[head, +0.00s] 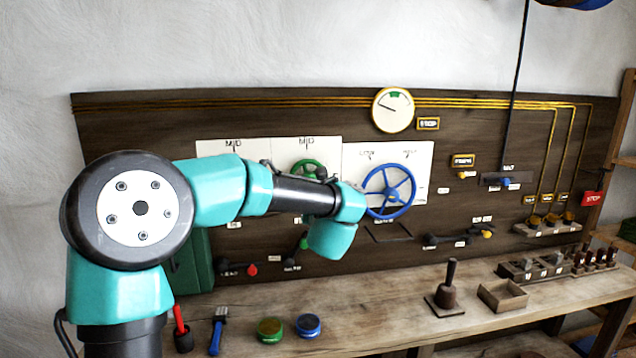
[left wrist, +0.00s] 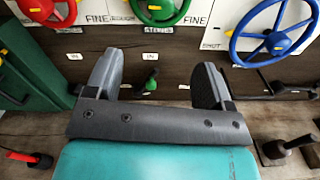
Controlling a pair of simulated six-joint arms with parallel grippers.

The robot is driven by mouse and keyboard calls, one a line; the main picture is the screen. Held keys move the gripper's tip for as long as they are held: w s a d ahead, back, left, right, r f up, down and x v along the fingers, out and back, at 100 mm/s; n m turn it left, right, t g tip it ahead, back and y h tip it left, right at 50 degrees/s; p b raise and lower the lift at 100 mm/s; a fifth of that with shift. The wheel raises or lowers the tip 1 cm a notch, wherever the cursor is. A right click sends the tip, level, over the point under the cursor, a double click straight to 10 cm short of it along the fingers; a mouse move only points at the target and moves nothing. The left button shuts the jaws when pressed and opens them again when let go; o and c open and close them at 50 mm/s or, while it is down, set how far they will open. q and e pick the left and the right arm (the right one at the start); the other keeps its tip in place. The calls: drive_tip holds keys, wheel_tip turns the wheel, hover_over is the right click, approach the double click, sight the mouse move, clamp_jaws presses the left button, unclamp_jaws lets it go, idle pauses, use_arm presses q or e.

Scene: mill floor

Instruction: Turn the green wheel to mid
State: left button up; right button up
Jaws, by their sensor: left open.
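In the left wrist view the green wheel (left wrist: 158,8) is cut by the top edge, beyond and between my fingers. My left gripper (left wrist: 155,72) is open and empty, its two grey fingers apart and pointing toward the board below the wheel. I see no contact with the wheel. Where the wheel's pointer stands cannot be made out. My right gripper is in neither view.
A blue wheel (head: 390,191) is close on the right, and a red wheel (left wrist: 42,8) is on the left. Small levers (head: 300,242) stick out below. A yellow-rimmed gauge (head: 393,110) hangs above. The wooden bench (head: 390,308) carries tins, a stamp and a tray.

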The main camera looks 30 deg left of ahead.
use_arm(q)
drive_tip(key=x, duration=1.7)
drive_tip(key=shift+w+a, duration=0.1)
drive_tip(key=shift+w, duration=0.15)
drive_tip(key=c, duration=0.9)
